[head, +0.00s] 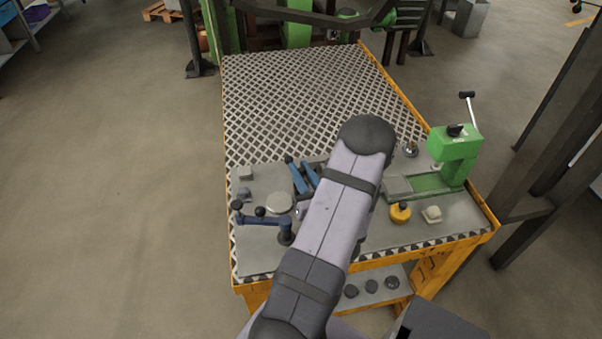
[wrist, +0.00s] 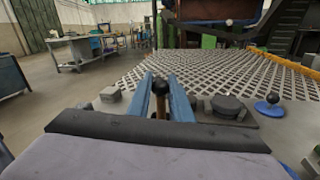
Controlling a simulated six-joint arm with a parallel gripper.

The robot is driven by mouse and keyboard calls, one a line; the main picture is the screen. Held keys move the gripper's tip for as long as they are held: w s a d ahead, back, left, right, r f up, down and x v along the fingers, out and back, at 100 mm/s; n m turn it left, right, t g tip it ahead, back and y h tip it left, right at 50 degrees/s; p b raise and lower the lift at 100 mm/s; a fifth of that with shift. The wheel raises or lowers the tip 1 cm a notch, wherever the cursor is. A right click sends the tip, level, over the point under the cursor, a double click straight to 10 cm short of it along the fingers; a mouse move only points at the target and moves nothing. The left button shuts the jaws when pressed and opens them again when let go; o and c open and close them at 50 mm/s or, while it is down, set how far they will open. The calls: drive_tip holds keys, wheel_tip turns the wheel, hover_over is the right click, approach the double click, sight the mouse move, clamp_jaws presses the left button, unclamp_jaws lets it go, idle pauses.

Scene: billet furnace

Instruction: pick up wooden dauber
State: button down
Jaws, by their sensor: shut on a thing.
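The wooden dauber, a brown stick (wrist: 160,105) with a dark round head, stands between the two blue fingers of my gripper (wrist: 163,92) in the wrist view. My gripper is shut on it. The lower part of the stick is hidden behind my wrist. In the head view my gripper (head: 303,178) shows as two blue fingers over the grey plate, left of my arm. The dauber cannot be made out clearly there, and my arm hides part of the gripper's surroundings.
A green press (head: 455,158), a yellow-orange object (head: 400,213) and a pale block (head: 431,214) stand right. The patterned tabletop (head: 300,95) behind is clear.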

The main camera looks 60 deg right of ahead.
drive_tip(key=shift+r, duration=4.9)
drive_tip(key=shift+r, duration=0.1)
